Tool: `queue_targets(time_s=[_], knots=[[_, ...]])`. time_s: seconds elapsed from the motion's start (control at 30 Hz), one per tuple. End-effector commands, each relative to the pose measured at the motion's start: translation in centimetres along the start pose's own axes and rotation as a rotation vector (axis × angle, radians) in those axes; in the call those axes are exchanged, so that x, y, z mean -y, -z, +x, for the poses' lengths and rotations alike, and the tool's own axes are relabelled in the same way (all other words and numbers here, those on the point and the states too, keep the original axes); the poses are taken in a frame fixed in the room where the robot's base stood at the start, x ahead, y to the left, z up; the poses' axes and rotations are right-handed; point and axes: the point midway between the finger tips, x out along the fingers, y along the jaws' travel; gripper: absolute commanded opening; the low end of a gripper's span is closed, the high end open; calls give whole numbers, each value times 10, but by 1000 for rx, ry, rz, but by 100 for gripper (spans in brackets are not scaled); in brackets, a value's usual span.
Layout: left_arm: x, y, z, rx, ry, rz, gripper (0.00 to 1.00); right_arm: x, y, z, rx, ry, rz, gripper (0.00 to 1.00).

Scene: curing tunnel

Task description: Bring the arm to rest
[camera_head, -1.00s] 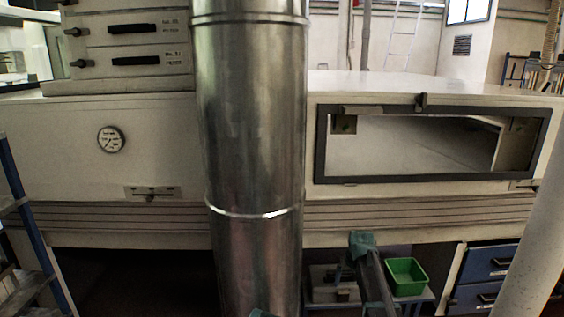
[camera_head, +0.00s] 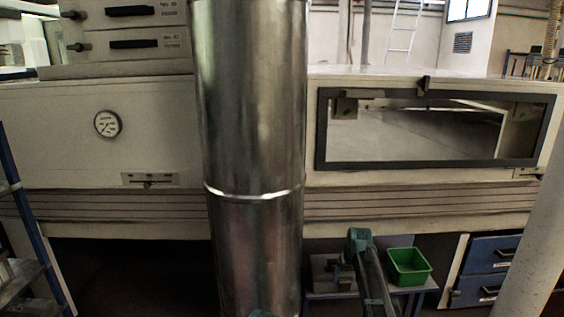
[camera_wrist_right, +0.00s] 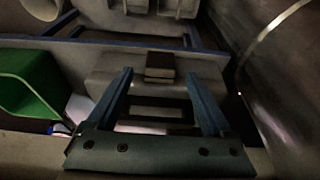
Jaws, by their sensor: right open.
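My right arm rises from the bottom edge of the head view, right of the big metal pipe, with its teal end (camera_head: 358,242) in front of the low stand. The right wrist view shows my right gripper (camera_wrist_right: 158,76), its two blue fingers spread apart with nothing between them. A grey block with a dark top (camera_wrist_right: 160,68) shows beyond the fingertips, apart from them as far as I can tell. A small teal piece of mine shows at the bottom edge near the pipe. My left gripper is not in view.
The upright metal pipe (camera_head: 255,130) stands close in front, left of my right arm. A green bin (camera_head: 408,267) sits on a low stand (camera_head: 422,287). Behind is the long tunnel housing (camera_head: 60,150) with a framed window (camera_head: 420,164). Blue drawers (camera_head: 490,254) stand at right.

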Motion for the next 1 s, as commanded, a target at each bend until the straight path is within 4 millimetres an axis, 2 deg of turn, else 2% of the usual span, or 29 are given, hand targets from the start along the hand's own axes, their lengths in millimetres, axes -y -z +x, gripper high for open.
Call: queue_targets(time_s=[0.03, 0.4, 0.47, 0.67, 1.0], knots=[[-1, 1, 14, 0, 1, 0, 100, 0, -1, 14, 0, 0, 0, 85], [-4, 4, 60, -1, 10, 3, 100, 0, -4, 61, -10, 0, 0, 85], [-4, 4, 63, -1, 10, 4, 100, 1, -11, 58, -73, 0, 1, 85], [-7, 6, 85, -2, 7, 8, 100, 0, -16, 60, -260, 0, 2, 85], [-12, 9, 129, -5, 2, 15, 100, 0, -20, 65, -541, 0, 0, 85]])
